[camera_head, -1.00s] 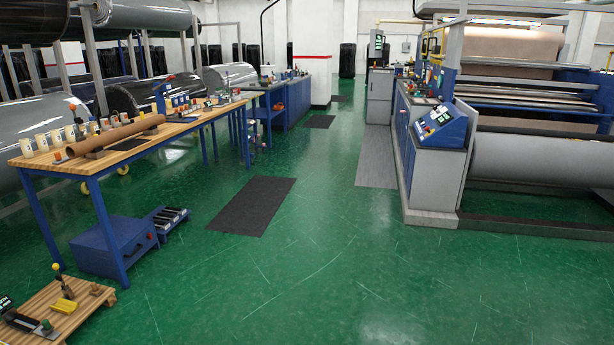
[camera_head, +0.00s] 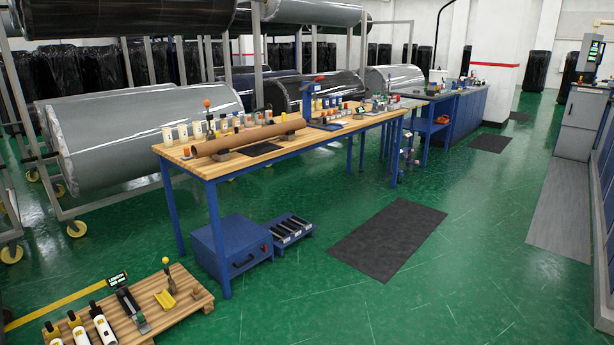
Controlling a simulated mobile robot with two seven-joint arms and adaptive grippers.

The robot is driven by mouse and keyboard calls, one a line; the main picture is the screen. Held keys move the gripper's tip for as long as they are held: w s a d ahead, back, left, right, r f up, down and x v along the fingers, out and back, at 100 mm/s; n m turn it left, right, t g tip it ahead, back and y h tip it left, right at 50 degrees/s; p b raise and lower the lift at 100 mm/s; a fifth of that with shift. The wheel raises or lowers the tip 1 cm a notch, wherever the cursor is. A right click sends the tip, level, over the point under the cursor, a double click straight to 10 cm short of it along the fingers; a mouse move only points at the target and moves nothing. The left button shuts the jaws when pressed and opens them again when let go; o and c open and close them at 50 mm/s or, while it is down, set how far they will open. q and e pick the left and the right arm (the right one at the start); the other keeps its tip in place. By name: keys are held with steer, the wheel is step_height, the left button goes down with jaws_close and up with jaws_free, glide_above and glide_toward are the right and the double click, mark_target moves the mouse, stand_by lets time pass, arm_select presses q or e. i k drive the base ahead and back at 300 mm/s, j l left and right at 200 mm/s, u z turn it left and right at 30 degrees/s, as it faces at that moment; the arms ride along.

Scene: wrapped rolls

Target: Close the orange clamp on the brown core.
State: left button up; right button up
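The brown core (camera_head: 248,138) is a long tube lying lengthwise on the wooden-topped workbench (camera_head: 342,128), resting on dark supports near the bench's left end. An orange-topped item (camera_head: 207,104) stands behind the core's left part; it may be the orange clamp, but it is too small to tell, and so is whether it is open or closed. Neither of my grippers is in view.
A low wooden pallet (camera_head: 190,301) with bottles and tools stands on the floor at lower left. A blue cabinet (camera_head: 231,246) sits under the bench. Wrapped rolls (camera_head: 140,135) hang on racks behind. The green floor around the dark mat (camera_head: 388,240) is clear.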

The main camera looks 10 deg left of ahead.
mark_target(206, 102)
steer(key=i+j+u, duration=0.3)
steer(key=i+u, duration=0.15)
steer(key=i, duration=0.35)
steer(key=i+u, duration=0.5)
steer(key=i, duration=0.3)
steer(key=i+j, duration=0.1)
steer(key=i, duration=0.45)
steer(key=i+j+z, duration=0.1)
steer(key=i, duration=0.5)
steer(key=i+j+z, duration=0.1)
steer(key=i, duration=0.45)
steer(key=i+j, duration=0.3)
steer(key=i, duration=0.25)
